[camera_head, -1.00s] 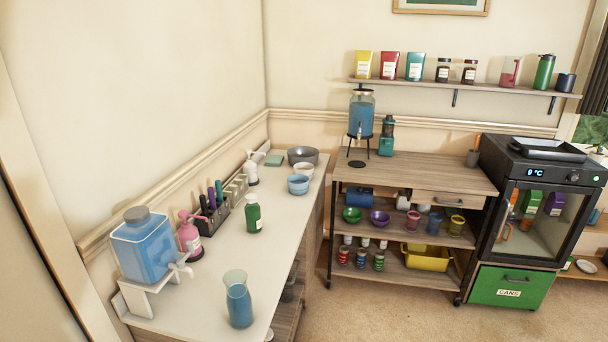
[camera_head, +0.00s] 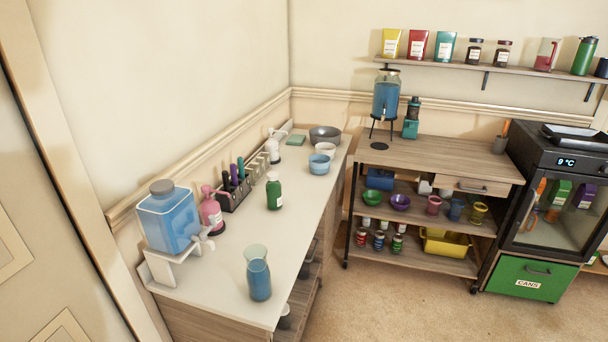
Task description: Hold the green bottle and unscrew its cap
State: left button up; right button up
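A green bottle (camera_head: 274,193) with a white cap (camera_head: 273,176) and a pale label stands upright on the white counter (camera_head: 245,232), about midway along it. The cap sits on top of the bottle. Another green bottle (camera_head: 584,57), tall with a dark green top, stands on the wall shelf at the upper right. Neither of my grippers is in view.
A glass carafe of blue liquid (camera_head: 259,277) stands at the counter's near edge. A blue dispenser (camera_head: 168,218), pink pump bottle (camera_head: 212,211) and marker rack (camera_head: 236,194) line the wall side. Bowls (camera_head: 319,164) stand farther back. Carpet (camera_head: 400,300) is clear to the right.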

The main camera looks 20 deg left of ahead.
aim_at(274, 193)
jog(key=u, duration=0.3)
jog(key=i+l+u, duration=0.1)
jog(key=u, duration=0.25)
jog(key=l+u, duration=0.5)
jog(key=u, duration=0.2)
jog(key=l+u, duration=0.4)
jog(key=l, duration=1.4)
jog(key=k+u, duration=0.05)
